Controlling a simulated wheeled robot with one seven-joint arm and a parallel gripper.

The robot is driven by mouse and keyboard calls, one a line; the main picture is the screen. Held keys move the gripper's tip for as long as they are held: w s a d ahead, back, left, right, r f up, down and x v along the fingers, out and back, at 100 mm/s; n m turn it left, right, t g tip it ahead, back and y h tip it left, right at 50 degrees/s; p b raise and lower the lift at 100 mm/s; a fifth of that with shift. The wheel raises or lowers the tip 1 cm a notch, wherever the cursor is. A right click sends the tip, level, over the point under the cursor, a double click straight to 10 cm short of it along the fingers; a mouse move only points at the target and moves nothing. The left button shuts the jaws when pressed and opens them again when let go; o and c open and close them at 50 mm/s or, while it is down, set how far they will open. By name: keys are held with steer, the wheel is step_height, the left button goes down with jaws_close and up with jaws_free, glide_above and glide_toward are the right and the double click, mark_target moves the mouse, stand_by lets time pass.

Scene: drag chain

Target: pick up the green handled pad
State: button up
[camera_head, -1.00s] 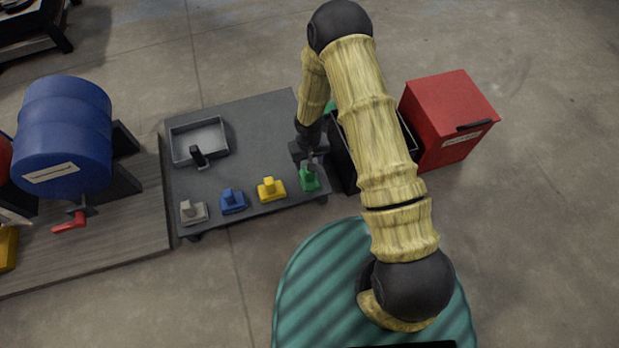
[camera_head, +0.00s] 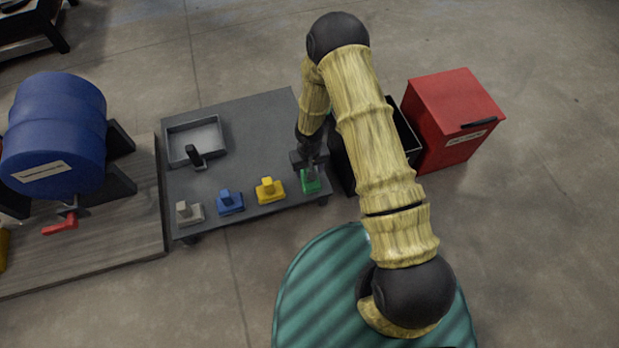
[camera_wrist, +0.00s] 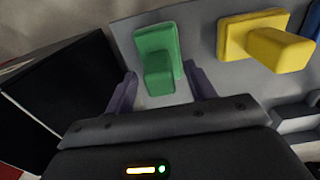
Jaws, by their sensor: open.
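The green handled pad (camera_head: 311,184) sits at the right end of a row of pads near the front right corner of the grey low table (camera_head: 255,130). In the wrist view the green pad (camera_wrist: 158,62) has a flat base with a block handle standing toward me. My gripper (camera_head: 312,170) is over it, and its fingers partly hide it in the head view. In the wrist view my gripper (camera_wrist: 160,85) is open, with one purple finger on each side of the handle. I cannot tell whether the fingers touch the pad.
A yellow pad (camera_head: 270,190), a blue pad (camera_head: 230,202) and a grey pad (camera_head: 189,213) stand to the left. A grey tray (camera_head: 176,157) lies behind them. A black open bin (camera_head: 404,130) and a red box (camera_head: 455,110) stand right of the table. A blue drum (camera_head: 55,135) is at far left.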

jaws_close()
step_height(320, 180, up, 10)
steer(key=p, duration=0.5)
steer(key=shift+p, duration=0.3)
